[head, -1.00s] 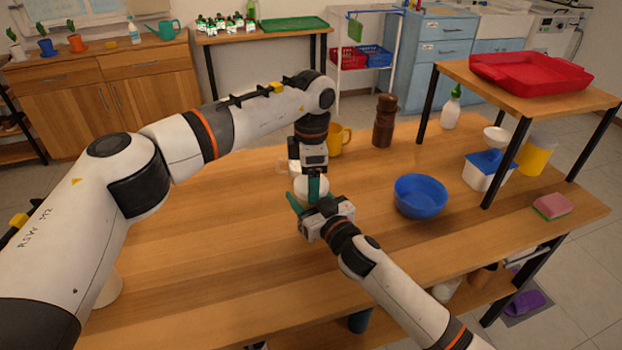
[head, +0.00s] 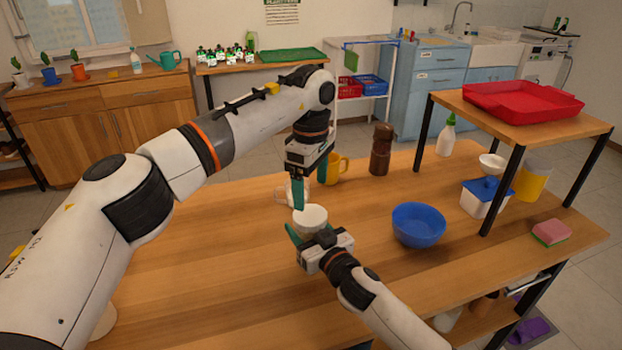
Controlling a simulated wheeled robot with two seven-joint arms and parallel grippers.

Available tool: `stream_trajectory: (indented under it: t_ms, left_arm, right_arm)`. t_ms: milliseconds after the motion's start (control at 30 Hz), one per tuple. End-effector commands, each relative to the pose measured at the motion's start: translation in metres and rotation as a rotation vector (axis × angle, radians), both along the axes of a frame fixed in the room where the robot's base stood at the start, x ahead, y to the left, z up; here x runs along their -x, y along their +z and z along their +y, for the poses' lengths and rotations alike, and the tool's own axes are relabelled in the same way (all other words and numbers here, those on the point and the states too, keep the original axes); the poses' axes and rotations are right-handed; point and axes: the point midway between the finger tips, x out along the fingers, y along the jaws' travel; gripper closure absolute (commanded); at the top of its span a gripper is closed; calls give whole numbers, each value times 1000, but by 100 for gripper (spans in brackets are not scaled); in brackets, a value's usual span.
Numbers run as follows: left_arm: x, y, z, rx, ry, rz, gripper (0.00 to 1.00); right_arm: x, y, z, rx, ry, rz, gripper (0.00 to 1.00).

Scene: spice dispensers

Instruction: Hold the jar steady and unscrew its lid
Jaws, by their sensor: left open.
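The jar (head: 308,231) stands on the wooden table with its pale round lid (head: 311,216) on top. My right gripper (head: 308,236) reaches in from the front right, low at the jar. One teal finger lies along the jar's left side; the other is mostly hidden. It appears shut on the jar's body. My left gripper (head: 310,186) points down just above and behind the lid, open and empty, its teal fingers apart. The jar's lower front is hidden by the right gripper.
A clear glass (head: 282,194) and yellow mug (head: 337,168) stand close behind the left gripper. A brown grinder (head: 381,150) is farther back. A blue bowl (head: 418,225) sits to the right, before a raised shelf (head: 590,127). The table's left side is clear.

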Motion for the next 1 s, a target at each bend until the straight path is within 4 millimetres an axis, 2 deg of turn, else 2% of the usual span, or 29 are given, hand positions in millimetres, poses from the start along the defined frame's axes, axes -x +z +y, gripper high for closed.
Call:
stream_trajectory:
  t_ms: [200,400,800,1000]
  left_arm:
    - [1,-37,1,-2,3,4,17]
    - [0,-61,0,0,4,2,17]
    - [0,-68,1,-1,5,0,17]
    - [0,-68,0,0,5,-1,50]
  right_arm:
    - [1,-1,1,-1,2,2,100]
    - [1,-1,1,-1,2,2,100]
    - [0,0,1,-2,1,1,100]
    - [1,0,1,-1,2,1,100]
